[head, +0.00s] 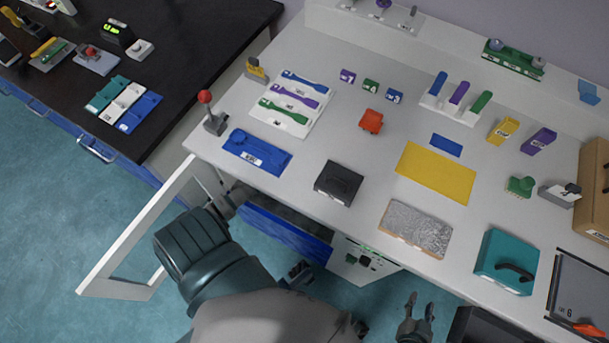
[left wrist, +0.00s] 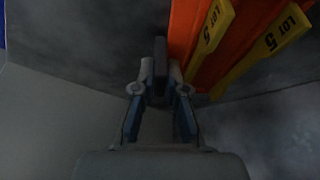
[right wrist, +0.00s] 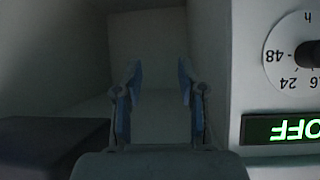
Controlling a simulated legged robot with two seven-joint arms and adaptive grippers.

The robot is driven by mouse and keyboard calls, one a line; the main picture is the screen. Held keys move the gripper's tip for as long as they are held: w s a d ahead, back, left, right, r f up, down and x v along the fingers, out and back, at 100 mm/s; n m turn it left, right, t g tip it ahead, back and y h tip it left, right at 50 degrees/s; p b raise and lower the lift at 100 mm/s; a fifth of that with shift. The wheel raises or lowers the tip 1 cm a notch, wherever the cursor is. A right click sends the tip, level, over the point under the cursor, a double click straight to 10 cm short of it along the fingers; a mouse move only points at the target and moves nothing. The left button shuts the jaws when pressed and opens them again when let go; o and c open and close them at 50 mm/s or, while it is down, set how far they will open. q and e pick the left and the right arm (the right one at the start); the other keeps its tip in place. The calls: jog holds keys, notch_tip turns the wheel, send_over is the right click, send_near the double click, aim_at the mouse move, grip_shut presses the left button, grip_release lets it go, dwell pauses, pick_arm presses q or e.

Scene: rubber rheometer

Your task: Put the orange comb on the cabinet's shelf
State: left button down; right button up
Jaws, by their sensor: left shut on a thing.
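In the head view the comb is hidden. The cabinet's white-framed door (head: 136,241) stands open at the left, below the bench; its shelf cannot be made out. My right gripper (head: 419,302) is open and empty below the bench's front edge; it also shows in the right wrist view (right wrist: 158,82).
A white control unit (head: 352,275) sits under the bench. In the right wrist view its dial (right wrist: 300,52) and green OFF display (right wrist: 285,128) are close to the right gripper. The bench top (head: 290,165) holds many items, including a teal box (head: 503,257) near the front.

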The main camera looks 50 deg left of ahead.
pick_arm(q)
jog(key=shift+f, duration=0.5)
jog(key=c, duration=1.2)
grip_release()
jog(key=shift+a, duration=0.15)
pick_arm(e)
jog(key=shift+w+a+r+t, duration=0.3)
jog(key=shift+w+a+r, duration=0.1)
jog(key=shift+w+r, duration=0.1)
